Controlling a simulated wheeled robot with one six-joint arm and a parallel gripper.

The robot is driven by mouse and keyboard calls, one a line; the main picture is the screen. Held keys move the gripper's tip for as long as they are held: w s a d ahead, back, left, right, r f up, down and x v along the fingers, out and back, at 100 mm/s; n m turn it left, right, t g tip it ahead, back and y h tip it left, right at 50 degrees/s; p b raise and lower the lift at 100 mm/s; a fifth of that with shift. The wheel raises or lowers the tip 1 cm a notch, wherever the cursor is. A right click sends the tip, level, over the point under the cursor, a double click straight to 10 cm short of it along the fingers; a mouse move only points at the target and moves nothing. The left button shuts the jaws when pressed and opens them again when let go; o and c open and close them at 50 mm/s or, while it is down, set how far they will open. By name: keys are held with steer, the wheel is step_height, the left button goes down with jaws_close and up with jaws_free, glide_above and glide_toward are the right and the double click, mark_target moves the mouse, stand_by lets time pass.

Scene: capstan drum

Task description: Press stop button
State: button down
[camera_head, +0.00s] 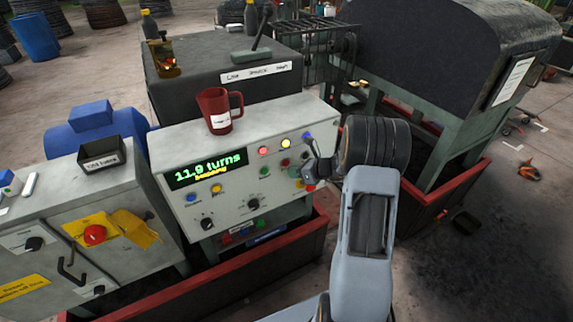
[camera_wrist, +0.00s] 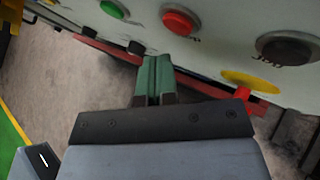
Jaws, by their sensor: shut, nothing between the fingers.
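The red button, likely stop, is on the pale panel front; in the head view it is the small red button (camera_head: 285,162), and in the wrist view it is the red button (camera_wrist: 180,20) in a dark ring. Its label is mostly cut off. My gripper (camera_wrist: 154,64) has its green fingers closed together, empty, just below and left of the red button in the wrist view. The fingertips look apart from it; the exact gap cannot be told. In the head view my gripper (camera_head: 306,170) is at the panel's right end, partly hidden by my wrist.
A green button (camera_wrist: 112,9) is left of the red one, and a black jog button (camera_wrist: 287,47) right. A yellow disc (camera_wrist: 250,78) with a red part sits below the jog button. The display (camera_head: 208,170) reads 11.9 turns. A red mug (camera_head: 214,108) stands on top.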

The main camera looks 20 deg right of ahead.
steer(key=shift+s+d, duration=0.15)
steer(key=shift+s, duration=0.95)
steer(key=shift+s+d, duration=0.1)
steer(key=shift+s, duration=1)
steer(key=s+a+r+n+g+h, duration=0.1)
steer(key=s+a+n+g, duration=0.25)
steer(key=s+n, duration=0.4)
steer(key=s+a+r+n+g+h, duration=0.15)
steer(key=s+n+g, duration=0.3)
steer(key=n, duration=0.55)
steer(key=s+a+r+n+t+h, duration=0.1)
steer(key=s+a+r+n+h, duration=0.2)
steer(key=r+n, duration=0.3)
steer(key=s+a+r+n+t+h, duration=0.2)
steer(key=s+a+r+n+h, duration=0.1)
steer(key=s+r+n, duration=0.2)
steer(key=shift+a+r+n, duration=0.15)
steer(key=shift+r+n, duration=0.35)
steer(key=shift+n, duration=0.15)
